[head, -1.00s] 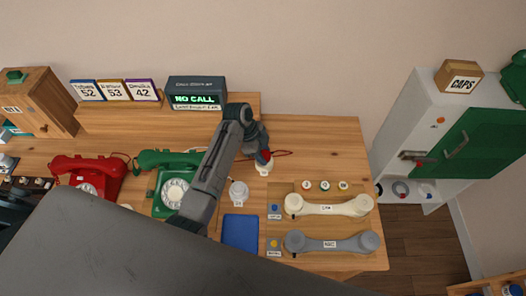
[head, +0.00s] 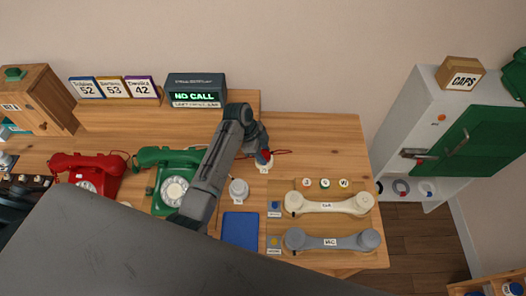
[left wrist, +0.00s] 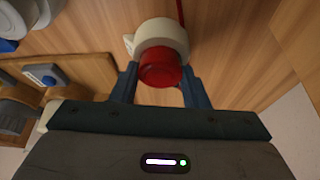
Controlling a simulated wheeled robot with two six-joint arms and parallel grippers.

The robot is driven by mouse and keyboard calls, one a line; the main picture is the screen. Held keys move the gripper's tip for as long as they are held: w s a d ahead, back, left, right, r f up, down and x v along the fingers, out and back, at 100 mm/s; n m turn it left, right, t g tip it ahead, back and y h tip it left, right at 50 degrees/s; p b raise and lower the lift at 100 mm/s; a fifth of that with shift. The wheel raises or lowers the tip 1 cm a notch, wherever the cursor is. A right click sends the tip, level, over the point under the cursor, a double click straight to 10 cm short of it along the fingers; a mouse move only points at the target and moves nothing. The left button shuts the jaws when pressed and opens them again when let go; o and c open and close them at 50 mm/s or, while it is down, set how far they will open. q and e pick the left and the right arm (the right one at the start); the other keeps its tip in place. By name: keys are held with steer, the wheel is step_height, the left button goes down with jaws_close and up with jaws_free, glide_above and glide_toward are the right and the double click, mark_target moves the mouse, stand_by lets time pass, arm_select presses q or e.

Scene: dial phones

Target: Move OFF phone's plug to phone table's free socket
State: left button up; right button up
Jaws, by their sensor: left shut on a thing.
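My left gripper (head: 264,156) is shut on the red plug (left wrist: 160,69), its two blue fingers on either side in the left wrist view. The plug sits at a round white socket (left wrist: 163,34); in the head view this socket (head: 264,168) is partly under the gripper. I cannot tell whether the plug is fully seated. A red cord runs up from there in the left wrist view. A second round white fitting (head: 239,191) stands nearer, left of it. A red dial phone (head: 88,172) and a green dial phone (head: 172,180) stand on the left. My right gripper is not in view.
A dark display (head: 196,91) reads NO CALL. A blue pad (head: 240,230) lies in front of the fittings. A wooden board with a cream handset (head: 327,205) and a grey handset (head: 330,241) is at right. A white cabinet with a green door (head: 470,143) stands beyond the table.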

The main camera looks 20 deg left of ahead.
arm_select(q)
steer(key=o, duration=1)
steer(key=shift+c, duration=0.2)
steer(key=b+v, duration=0.3)
steer(key=v, duration=0.8)
steer(key=shift+f, duration=0.15)
